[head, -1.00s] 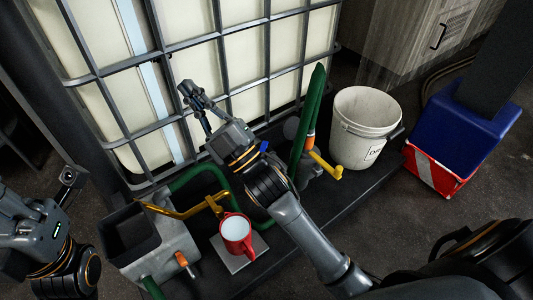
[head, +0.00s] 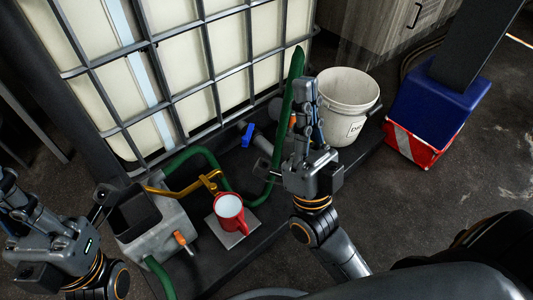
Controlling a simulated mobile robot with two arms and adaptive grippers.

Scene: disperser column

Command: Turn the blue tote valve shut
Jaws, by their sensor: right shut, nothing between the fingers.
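The blue tote valve handle (head: 247,134) shows at the foot of the caged white tote (head: 185,70), beside a grey pipe fitting. It is small, and I cannot tell its exact turn. My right gripper (head: 304,88) is shut and empty. Its fingers point up the picture, to the right of the blue handle and apart from it, in front of the green hose. It hides the yellow lever and part of the hose fitting. My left gripper (head: 56,189) is at the left edge, fingers spread, away from the valve and holding nothing visible.
A red mug (head: 229,212) stands on a plate below a brass tap (head: 192,187). A grey box (head: 155,240) is left of it. A green hose (head: 293,110) rises near the tote.

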